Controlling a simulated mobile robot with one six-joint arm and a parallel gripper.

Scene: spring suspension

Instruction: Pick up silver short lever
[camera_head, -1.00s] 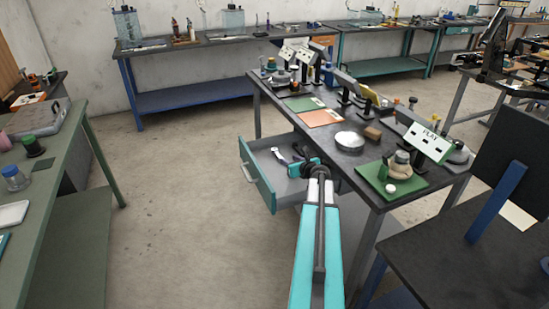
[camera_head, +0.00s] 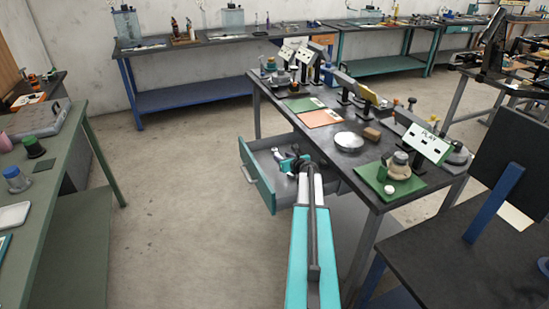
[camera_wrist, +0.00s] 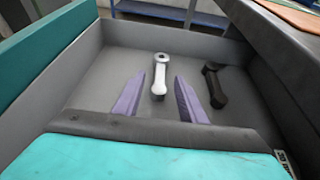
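The silver short lever (camera_wrist: 160,75) lies on the floor of the open grey drawer (camera_wrist: 105,75). In the wrist view it is between and slightly beyond the two purple fingers of my gripper (camera_wrist: 157,96). The fingers are apart, with nothing held between them. A black lever (camera_wrist: 214,85) lies to the right of the silver one, near the right finger. In the head view my gripper (camera_head: 291,163) is over the drawer (camera_head: 258,176), and the silver lever is small and partly hidden there.
The drawer's teal front (camera_wrist: 45,60) is at the left and the dark tabletop (camera_wrist: 285,40) is close on the right. The table carries an orange mat (camera_head: 320,118), a round silver disc (camera_head: 348,141) and a green mat (camera_head: 378,182). The drawer walls surround my gripper.

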